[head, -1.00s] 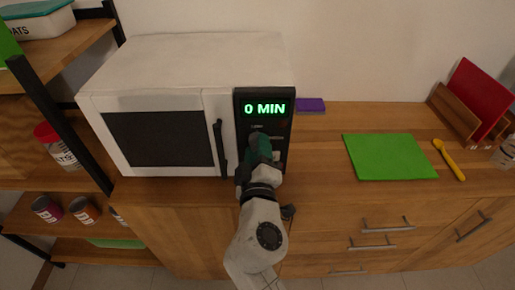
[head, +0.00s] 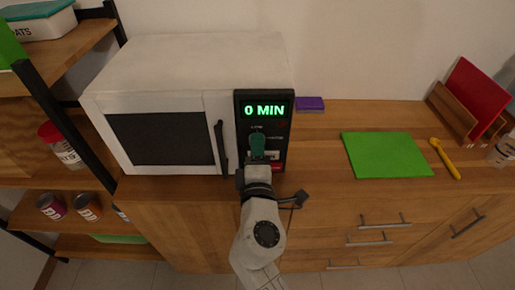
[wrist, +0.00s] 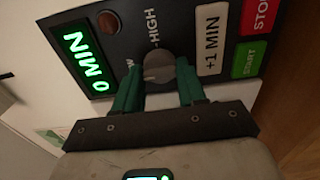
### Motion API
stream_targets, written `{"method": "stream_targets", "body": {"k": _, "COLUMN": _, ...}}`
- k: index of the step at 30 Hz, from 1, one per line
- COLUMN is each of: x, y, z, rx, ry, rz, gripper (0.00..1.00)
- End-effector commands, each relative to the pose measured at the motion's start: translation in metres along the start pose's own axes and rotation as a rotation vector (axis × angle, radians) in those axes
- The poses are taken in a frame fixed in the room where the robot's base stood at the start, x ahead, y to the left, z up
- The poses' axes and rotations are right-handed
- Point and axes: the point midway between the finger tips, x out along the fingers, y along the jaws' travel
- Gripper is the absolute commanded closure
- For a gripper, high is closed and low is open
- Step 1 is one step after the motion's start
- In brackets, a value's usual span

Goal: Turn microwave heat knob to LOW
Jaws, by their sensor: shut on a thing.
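The white microwave (head: 180,70) stands on the wooden counter, with a black control panel and a display reading 0 MIN (head: 265,110). My gripper (head: 257,145) is in front of the panel, below the display. In the wrist view, the green fingers of my gripper (wrist: 160,86) are on either side of the round grey heat knob (wrist: 158,66), shut on it. The word HIGH shows beside the knob, and the LOW label is partly hidden by a finger. A pale mark shows on the knob, but its setting is hard to tell. The knob is hidden in the head view.
The +1 MIN button (wrist: 211,38), green START button (wrist: 251,59) and red STOP button (wrist: 262,14) are close to the fingers. The microwave door handle (head: 221,147) is just left of my gripper. A green board (head: 387,155) lies on the counter at right.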

Motion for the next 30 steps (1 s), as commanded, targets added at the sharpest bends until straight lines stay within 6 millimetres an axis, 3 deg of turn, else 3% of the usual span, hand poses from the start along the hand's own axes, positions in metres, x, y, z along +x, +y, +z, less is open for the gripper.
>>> {"method": "stream_targets", "body": {"k": 12, "x": -0.0007, "y": -0.0017, "z": -0.0014, "rx": -0.010, "ry": 0.003, "rz": -0.002, "gripper": 0.90}}
{"method": "stream_targets", "body": {"k": 13, "x": -0.0007, "y": -0.0018, "z": -0.0014, "rx": -0.010, "ry": 0.003, "rz": -0.002, "gripper": 0.58}}
{"method": "stream_targets", "body": {"k": 18, "x": -0.0005, "y": -0.0012, "z": -0.0009, "rx": -0.008, "ry": 0.002, "rz": -0.002, "gripper": 0.41}}
{"method": "stream_targets", "body": {"k": 21, "x": -0.0003, "y": -0.0009, "z": -0.0006, "rx": -0.008, "ry": 0.002, "rz": -0.001, "gripper": 0.34}}
{"method": "stream_targets", "body": {"k": 30, "x": -0.0050, "y": -0.0010, "z": -0.0006, "rx": -0.007, "ry": 0.002, "rz": 0.000, "gripper": 0.34}}
